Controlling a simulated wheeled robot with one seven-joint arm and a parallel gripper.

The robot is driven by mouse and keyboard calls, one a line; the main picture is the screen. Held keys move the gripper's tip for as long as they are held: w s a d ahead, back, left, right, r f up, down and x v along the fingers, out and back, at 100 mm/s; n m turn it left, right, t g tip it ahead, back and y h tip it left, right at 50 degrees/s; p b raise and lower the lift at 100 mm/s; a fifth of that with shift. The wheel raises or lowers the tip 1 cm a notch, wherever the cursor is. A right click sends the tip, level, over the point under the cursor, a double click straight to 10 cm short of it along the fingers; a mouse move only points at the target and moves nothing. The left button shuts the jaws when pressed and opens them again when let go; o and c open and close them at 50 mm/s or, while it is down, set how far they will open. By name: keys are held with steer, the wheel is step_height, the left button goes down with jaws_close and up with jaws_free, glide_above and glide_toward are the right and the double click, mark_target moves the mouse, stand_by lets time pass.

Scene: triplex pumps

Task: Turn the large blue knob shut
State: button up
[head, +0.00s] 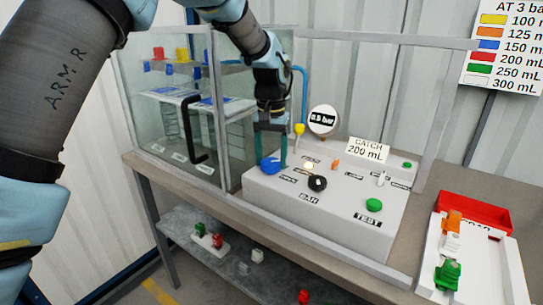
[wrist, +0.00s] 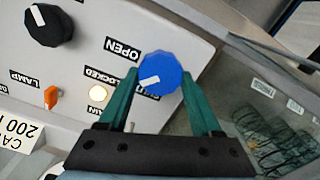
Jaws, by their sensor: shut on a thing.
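The large blue knob (head: 270,165) sits on the left part of the white control panel in the head view. In the wrist view the blue knob (wrist: 160,74) lies between the two green fingers of my gripper (wrist: 160,95). Its white pointer mark aims to the lower left. The labels beside it read OPEN (wrist: 122,48) and, partly covered by a finger, another word. In the head view my gripper (head: 271,150) comes down on the knob from above, shut on it.
A black knob (head: 317,183), a green TEST button (head: 374,205), an orange switch (head: 336,163) and a gauge (head: 323,120) share the panel. A glass-walled case (head: 165,110) stands close on the left. A red tray (head: 473,210) is at the right.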

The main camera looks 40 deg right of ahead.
mark_target(270, 161)
steer(key=n, duration=0.4)
steer(key=shift+w+r+n+p, duration=0.1)
steer(key=shift+n+p, duration=0.2)
steer(key=shift+p, duration=0.1)
steer(key=n, duration=0.4)
steer(key=shift+a+p, duration=0.1)
steer(key=shift+p, duration=0.3)
steer(key=o, duration=1.4)
step_height(270, 161, up, 11)
steer(key=shift+f+b, duration=0.15)
steer(key=shift+b, duration=0.95)
